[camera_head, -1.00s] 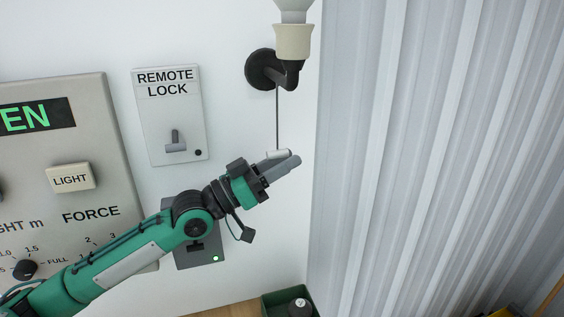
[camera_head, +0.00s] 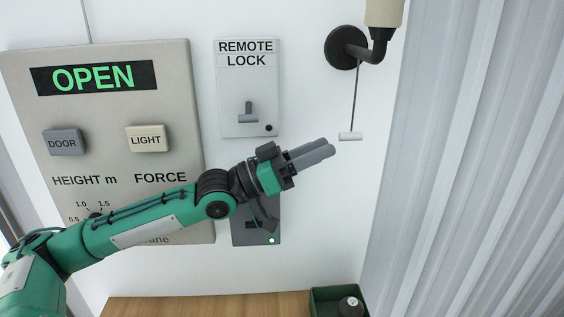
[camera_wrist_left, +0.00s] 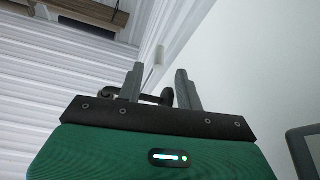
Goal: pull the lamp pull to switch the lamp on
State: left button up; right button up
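The lamp pull (camera_head: 350,135) is a small white bar hanging on a thin cord from the black wall bracket (camera_head: 345,47), under the cream lamp socket (camera_head: 384,12) at the top right. The bulb is cut off by the frame, so I cannot see whether it is lit. My left gripper (camera_head: 318,152) points right, with its grey fingertips just left of and below the pull, apart from it. In the left wrist view the two fingers (camera_wrist_left: 159,80) are spread with nothing between them, and a white piece, seemingly the pull (camera_wrist_left: 159,55), shows beyond the tips. My right gripper is not in view.
A remote lock plate (camera_head: 248,88) and a door panel (camera_head: 108,130) reading OPEN are on the wall to the left. A small plate with a green light (camera_head: 271,240) lies below my gripper. Corrugated sheeting (camera_head: 470,160) bounds the right. A green crate (camera_head: 322,300) stands below.

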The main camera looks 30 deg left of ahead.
pick_arm(q)
jog(key=shift+s+a+b, duration=0.65)
jog(key=shift+s+a, duration=0.3)
jog(key=shift+a, duration=0.2)
jog(key=shift+s+a+b, duration=0.65)
jog(key=shift+s+a, duration=0.3)
jog(key=shift+a, duration=0.2)
jog(key=shift+f, duration=0.1)
